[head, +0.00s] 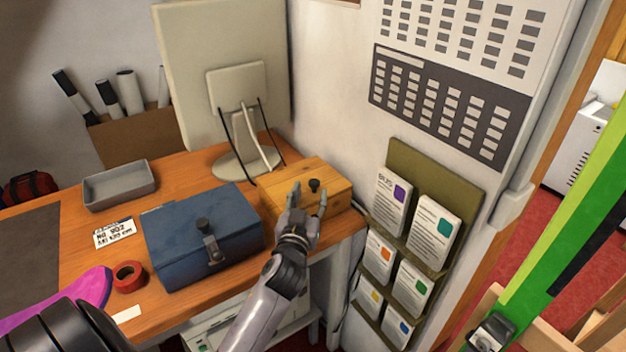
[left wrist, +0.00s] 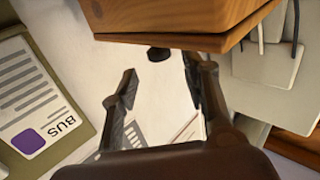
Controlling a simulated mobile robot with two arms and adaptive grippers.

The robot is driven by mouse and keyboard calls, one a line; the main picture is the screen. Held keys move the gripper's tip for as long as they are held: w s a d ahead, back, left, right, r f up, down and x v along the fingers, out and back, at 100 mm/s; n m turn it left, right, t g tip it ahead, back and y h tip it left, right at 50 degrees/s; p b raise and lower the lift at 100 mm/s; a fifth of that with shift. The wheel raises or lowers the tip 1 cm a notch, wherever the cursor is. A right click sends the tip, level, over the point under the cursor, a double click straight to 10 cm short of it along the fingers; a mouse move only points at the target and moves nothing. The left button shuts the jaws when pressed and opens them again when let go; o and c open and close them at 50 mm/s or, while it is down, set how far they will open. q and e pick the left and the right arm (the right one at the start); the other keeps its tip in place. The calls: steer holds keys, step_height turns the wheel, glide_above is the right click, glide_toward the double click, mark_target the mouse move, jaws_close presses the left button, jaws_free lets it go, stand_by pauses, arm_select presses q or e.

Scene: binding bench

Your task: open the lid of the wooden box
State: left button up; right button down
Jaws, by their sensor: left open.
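The wooden box (head: 333,186) sits on the right end of the bench, with its lid down. A small black knob (head: 314,186) stands on the lid. In the left wrist view the wooden box (left wrist: 178,22) is at the top and shows inverted, with the black knob (left wrist: 158,54) below it. My left gripper (head: 309,195) is open and empty, just in front of the knob. In the left wrist view its fingers (left wrist: 158,91) are spread, with the knob beyond the tips and between them sideways, apparently untouched. My right gripper is not in view.
A blue box (head: 180,242) with a dark latch stands close left of the wooden box. A monitor (head: 240,110) stands behind it. A red tape roll (head: 129,275) and grey tray (head: 120,184) lie farther left. A leaflet rack (head: 440,175) hangs on the wall at right.

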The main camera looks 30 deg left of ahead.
mark_target(313, 185)
arm_select(q)
steer(key=shift+p+x, duration=0.35)
steer(key=shift+x, duration=2)
steer(key=shift+c, duration=0.6)
jaws_close()
